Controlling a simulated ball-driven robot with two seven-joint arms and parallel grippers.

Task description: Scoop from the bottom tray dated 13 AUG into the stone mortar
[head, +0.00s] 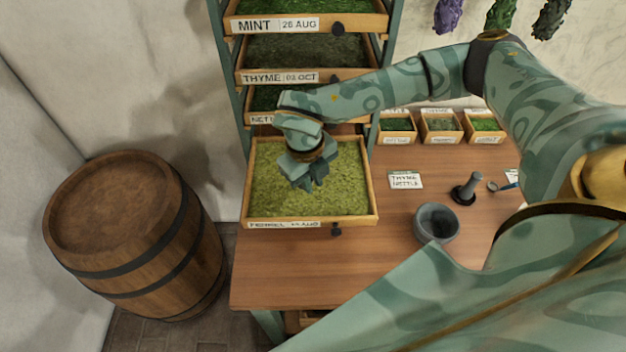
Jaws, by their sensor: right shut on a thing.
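The bottom tray (373,195) is a shallow wooden tray of yellow-green dried herb (270,180), pulled out over the table. Its front label (284,225) reads roughly FENNEL and an AUG date; the day is too small to read surely. My right gripper (312,183) points down over the middle of this tray, its fingers at the herb. It is shut, apparently on some herb, though the fingers hide what is between them. The grey stone mortar (436,224) stands on the table to the right, its bowl dark inside. My left gripper is not in view.
Trays labelled MINT (275,25) and THYME (280,77) sit above in the rack. A pestle (466,189), a small scoop (503,186), a THYME NETTLE card (405,180) and small herb boxes (441,126) are on the table. A barrel (135,235) stands left.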

